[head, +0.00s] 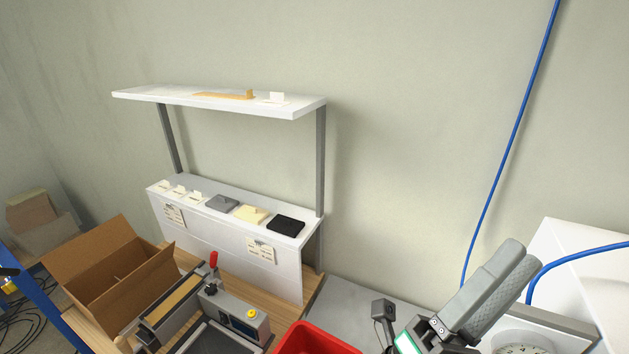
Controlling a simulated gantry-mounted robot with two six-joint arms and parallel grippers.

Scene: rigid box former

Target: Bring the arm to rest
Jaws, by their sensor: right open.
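My right gripper (520,258) shows at the lower right, its grey ribbed fingers pointing up and to the right. It is open, and I see nothing held in it. The fingers overlap each other from this angle, so the gap between them is hard to see. My left gripper is not in view.
A white shelf unit (220,101) stands at the wall, with small pads on its lower ledge. Below are an open cardboard box (112,262), a grey machine with a red-handled clamp (213,259), and a red bin (312,338). A blue hose (509,150) hangs near my right gripper.

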